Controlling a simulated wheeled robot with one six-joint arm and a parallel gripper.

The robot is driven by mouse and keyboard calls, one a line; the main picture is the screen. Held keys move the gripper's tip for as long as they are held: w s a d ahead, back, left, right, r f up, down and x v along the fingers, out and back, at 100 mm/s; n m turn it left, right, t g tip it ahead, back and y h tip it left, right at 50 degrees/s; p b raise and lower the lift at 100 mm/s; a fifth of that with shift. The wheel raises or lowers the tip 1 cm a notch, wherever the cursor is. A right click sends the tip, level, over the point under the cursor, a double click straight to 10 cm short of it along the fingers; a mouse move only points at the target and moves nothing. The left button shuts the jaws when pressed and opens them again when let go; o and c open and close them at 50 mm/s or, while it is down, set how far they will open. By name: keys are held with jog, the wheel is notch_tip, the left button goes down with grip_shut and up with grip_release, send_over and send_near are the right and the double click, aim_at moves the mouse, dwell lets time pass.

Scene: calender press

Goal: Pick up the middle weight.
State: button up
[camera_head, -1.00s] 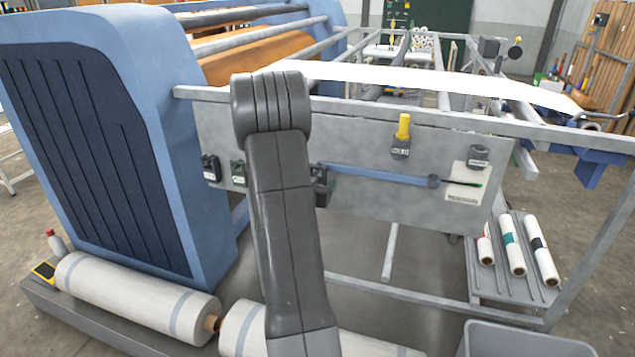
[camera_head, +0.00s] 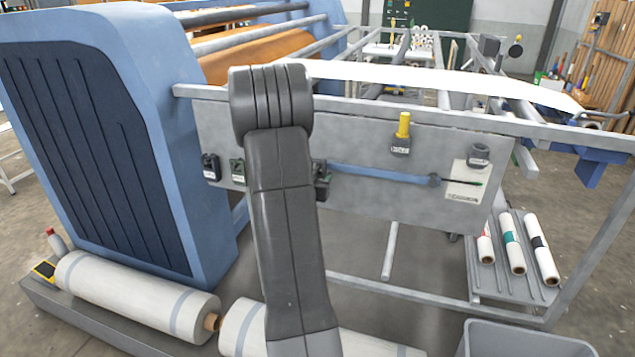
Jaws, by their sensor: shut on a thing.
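I cannot tell which weight is the middle one. My gripper and its fingers are hidden behind my own arm. A dark part (camera_head: 321,181) shows at the arm's right edge, by the left end of a blue lever (camera_head: 385,174); I cannot tell whether it is a weight or part of my wrist.
A yellow-topped grey block (camera_head: 401,135) and a grey piece (camera_head: 478,154) sit right on the plate. The blue press housing (camera_head: 200,200) stands left. Wrapped rolls (camera_head: 135,297) lie low in front. A grey bin (camera_head: 520,338) and small rolls (camera_head: 513,245) are at right.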

jog(key=f+b+v, duration=0.1)
jog(key=f+v, duration=0.1)
jog(key=v, duration=1.5)
jog(key=shift+s+a+f+b, duration=0.2)
jog(key=shift+s+f+b, duration=0.1)
jog(key=shift+s+b, duration=0.15)
jog(key=o, duration=0.8)
jog(key=c, duration=0.6)
jog(key=shift+c, duration=0.2)
